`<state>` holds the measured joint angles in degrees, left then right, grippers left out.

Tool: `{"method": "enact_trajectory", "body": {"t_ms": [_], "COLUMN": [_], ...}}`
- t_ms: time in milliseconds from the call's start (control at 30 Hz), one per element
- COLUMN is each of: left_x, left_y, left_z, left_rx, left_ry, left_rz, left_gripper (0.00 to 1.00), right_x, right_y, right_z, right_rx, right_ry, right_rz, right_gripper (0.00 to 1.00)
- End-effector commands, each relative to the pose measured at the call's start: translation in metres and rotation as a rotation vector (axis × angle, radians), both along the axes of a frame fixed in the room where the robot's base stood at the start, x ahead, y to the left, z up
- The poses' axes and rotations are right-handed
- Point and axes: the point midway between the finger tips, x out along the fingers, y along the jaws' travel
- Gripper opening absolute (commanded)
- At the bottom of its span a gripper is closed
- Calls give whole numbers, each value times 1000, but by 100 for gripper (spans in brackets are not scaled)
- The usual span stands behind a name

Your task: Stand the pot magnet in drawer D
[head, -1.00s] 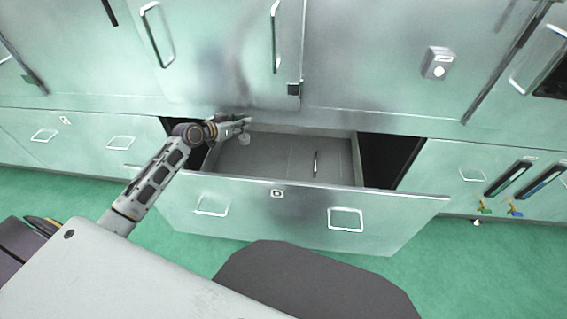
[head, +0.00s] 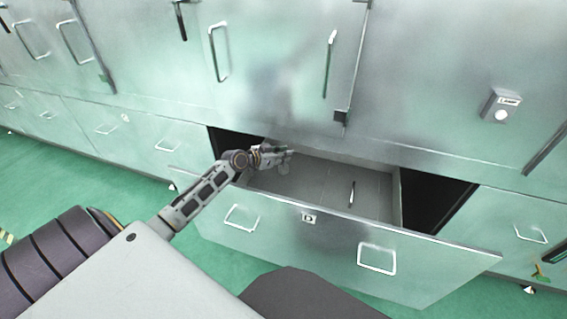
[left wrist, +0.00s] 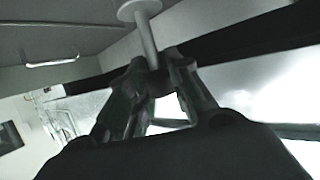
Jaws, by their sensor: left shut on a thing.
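Drawer D (head: 330,240) is pulled open, with a small D tag on its front. Its grey inside (head: 325,185) is mostly bare. My left gripper (head: 284,153) is over the drawer's back left part. In the left wrist view, the gripper (left wrist: 160,75) is shut on the pale stem of the pot magnet (left wrist: 147,38), whose round disc is at the far end, beyond the fingertips. The disc appears clear of the drawer floor, though the gap is hard to judge. In the head view the magnet is tiny below the fingers. My right gripper is not in view.
A slim bright rod (head: 351,194) shows inside the drawer, right of the gripper. The cabinet face (head: 270,85) rises close behind the gripper. A grey box with a round knob (head: 500,105) is on the cabinet at right. Dark gaps flank the drawer.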

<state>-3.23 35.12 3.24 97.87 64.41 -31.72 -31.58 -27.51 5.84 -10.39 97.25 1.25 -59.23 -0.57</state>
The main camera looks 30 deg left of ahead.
Motion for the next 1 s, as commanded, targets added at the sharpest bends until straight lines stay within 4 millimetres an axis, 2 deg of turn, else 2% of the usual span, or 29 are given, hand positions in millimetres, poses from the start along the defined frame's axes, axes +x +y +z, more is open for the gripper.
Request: {"method": "enact_trajectory", "body": {"t_ms": [167, 300, 433, 600, 1000], "left_x": [0, 0, 0, 0, 0], "left_y": [0, 0, 0, 0, 0], "left_z": [-2, -12, -25, -37, -40], "left_rx": [-1, 1, -1, 0, 1], "left_ry": [-2, -1, 0, -2, -2], "left_rz": [0, 0, 0, 1, 1], "left_gripper": [0, 0, 0, 0, 0], "right_x": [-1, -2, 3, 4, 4], "right_y": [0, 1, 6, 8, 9], "right_z": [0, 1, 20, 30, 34], "right_rx": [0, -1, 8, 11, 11], "right_ry": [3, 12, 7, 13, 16], "right_rz": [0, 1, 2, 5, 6], "right_gripper": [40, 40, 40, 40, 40]}}
